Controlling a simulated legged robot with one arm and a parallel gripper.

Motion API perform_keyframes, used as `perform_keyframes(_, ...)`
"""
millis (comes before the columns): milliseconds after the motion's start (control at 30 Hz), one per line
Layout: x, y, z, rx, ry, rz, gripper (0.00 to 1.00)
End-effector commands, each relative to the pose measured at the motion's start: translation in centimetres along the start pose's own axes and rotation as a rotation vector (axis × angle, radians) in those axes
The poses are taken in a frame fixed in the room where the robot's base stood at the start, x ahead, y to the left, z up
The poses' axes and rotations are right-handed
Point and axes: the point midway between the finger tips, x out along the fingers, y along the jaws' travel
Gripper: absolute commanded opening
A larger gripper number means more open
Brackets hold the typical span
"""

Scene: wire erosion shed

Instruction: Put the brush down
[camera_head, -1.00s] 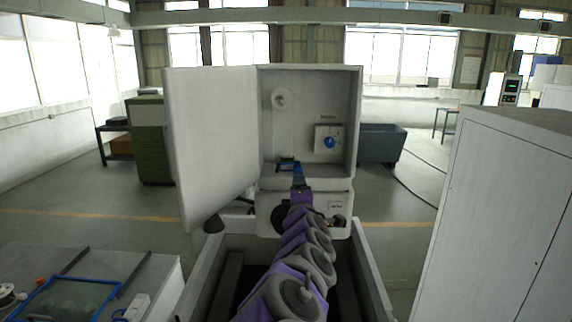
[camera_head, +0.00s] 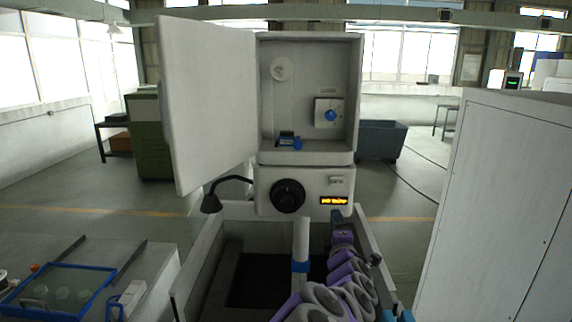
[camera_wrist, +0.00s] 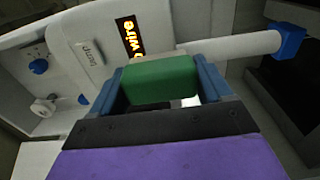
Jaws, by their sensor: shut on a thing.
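My gripper (camera_wrist: 163,85) shows in the wrist view with its two blue fingers on either side of a green block (camera_wrist: 160,80). The block seems to be the brush; its bristles cannot be made out. In the head view my gripper (camera_head: 338,217) is low in front of the machine, just below the lit display, and the brush is hidden there.
The white machine has an open door (camera_head: 210,100), a dark knob (camera_head: 288,196) and a lit display (camera_head: 334,200). A blue item (camera_head: 290,141) sits in its cabinet. A white pipe with a blue end (camera_wrist: 240,45) is close to the right finger. A blue-framed tray (camera_head: 60,290) lies at left.

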Motion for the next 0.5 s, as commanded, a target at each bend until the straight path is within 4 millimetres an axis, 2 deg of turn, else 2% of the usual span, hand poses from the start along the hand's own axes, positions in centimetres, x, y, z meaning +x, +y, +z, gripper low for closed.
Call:
perform_keyframes(33,0.0,-2.0,0.0,0.0,0.0,0.0,0.45)
perform_keyframes(500,-0.1,-11.2,0.0,0.0,0.0,0.0,0.45)
